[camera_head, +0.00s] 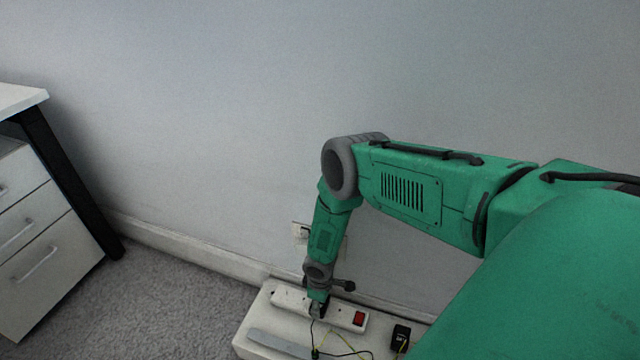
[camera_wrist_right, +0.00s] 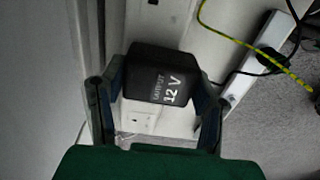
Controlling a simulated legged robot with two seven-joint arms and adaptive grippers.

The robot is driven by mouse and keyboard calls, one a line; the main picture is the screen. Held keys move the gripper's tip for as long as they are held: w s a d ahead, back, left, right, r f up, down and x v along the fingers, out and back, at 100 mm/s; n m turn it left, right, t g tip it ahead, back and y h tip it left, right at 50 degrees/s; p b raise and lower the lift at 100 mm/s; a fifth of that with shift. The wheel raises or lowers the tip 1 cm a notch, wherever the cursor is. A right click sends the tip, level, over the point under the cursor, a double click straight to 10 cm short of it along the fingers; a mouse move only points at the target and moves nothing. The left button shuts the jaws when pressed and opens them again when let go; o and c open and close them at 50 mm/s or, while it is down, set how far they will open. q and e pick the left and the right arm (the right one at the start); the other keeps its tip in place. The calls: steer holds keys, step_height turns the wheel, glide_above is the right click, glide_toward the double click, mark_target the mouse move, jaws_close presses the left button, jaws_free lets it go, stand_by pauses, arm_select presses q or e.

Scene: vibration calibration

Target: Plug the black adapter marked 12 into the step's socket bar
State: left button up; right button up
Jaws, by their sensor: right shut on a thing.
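My right gripper (camera_head: 318,308) reaches down over the white socket bar (camera_head: 345,315), which lies on the white step (camera_head: 246,334). In the right wrist view, my right gripper (camera_wrist_right: 160,88) is shut on a black adapter (camera_wrist_right: 158,78) with white lettering that reads 12 V. One finger is on each side of it. In the head view the adapter is mostly hidden by the gripper, and I cannot tell whether its pins are in a socket. The bar's red switch (camera_head: 359,318) shows right of the gripper. My left gripper is not in view.
Another black adapter (camera_head: 401,336) is on the step to the right. A grey flat strip (camera_head: 278,345) lies along the front, with thin black and yellow cables (camera_head: 340,352) nearby. A wall socket (camera_head: 301,232) is behind. A drawer cabinet (camera_head: 40,250) stands at left.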

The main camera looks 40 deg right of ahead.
steer(key=shift+s+a+f+b, duration=0.1)
steer(key=shift+f+b, duration=0.45)
steer(key=shift+b, duration=0.3)
stand_by(2.1)
steer(key=o, duration=1.2)
steer(key=shift+r, duration=0.15)
steer(key=shift+r+p, duration=1.95)
steer(key=shift+r, duration=0.45)
